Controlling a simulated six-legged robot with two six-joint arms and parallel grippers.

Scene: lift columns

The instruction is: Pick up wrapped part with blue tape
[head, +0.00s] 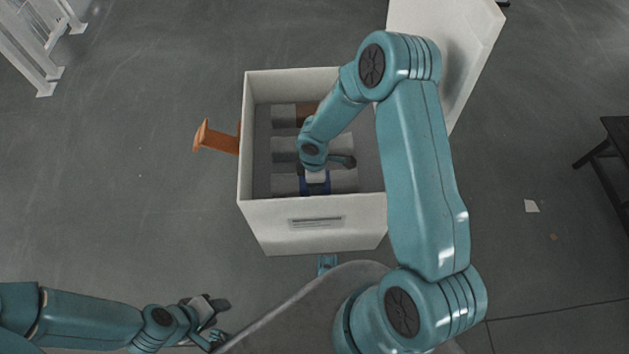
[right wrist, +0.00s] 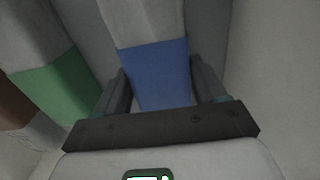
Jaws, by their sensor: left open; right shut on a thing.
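The wrapped part with blue tape is a grey part with a blue band (right wrist: 155,75), lying in the white box. In the head view its grey end (head: 345,181) shows, nearest the box's front wall. My right gripper (right wrist: 163,82) is shut on it, with one finger on each side of the blue band. In the head view my right wrist hides most of the grip. I cannot tell whether the part is off the box floor. My left gripper (head: 218,318) is open and empty, low at the left outside the box.
The white box (head: 320,226) has high walls and a label in front. Beside the held part lies a part with green tape (right wrist: 57,87); a brown-taped part (head: 303,112) lies at the back. An orange handle-like piece (head: 217,138) sticks out left. A white panel (head: 465,45) stands behind.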

